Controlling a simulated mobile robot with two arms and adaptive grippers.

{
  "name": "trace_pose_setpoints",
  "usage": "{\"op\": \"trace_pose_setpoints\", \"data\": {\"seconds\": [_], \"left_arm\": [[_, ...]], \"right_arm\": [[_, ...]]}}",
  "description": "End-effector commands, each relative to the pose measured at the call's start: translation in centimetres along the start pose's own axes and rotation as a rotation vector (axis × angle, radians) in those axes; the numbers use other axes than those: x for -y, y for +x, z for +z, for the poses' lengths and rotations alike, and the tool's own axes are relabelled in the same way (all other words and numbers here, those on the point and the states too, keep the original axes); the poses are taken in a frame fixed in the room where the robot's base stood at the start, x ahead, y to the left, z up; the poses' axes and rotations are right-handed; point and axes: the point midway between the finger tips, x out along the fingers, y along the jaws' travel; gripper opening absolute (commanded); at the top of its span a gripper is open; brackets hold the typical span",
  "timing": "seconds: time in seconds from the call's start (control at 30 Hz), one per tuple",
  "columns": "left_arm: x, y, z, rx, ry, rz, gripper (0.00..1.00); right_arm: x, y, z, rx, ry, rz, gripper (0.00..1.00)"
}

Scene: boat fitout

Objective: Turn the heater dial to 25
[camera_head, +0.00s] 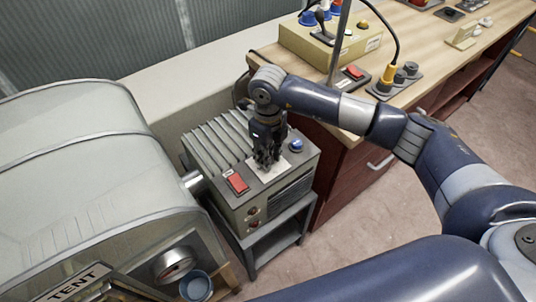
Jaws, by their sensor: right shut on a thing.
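The heater (218,149) is a grey-beige ribbed box on a dark metal stand, left of the middle of the head view. My right gripper (267,166) points down at the pale plate and is shut on the heater dial there. The fingers hide the dial, and its pointer and the scale numbers cannot be read. My left gripper is not in view.
A wooden bench (415,40) at upper right holds a beige control box (335,45) and a yellow plug on a cable (386,78). Open floor (335,240) lies right of the stand.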

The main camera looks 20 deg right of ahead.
Motion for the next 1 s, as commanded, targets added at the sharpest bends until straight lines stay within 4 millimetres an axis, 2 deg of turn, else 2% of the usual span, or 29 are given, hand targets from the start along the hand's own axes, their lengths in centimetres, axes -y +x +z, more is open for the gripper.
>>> {"op": "trace_pose_setpoints", "data": {"seconds": [0.4,1.0], "left_arm": [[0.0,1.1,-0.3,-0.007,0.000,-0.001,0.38],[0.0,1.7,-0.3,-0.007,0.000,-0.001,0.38]], "right_arm": [[0.0,0.0,0.0,0.000,0.378,0.000,0.00],[0.0,-0.1,0.0,0.000,0.949,0.000,0.00]]}}
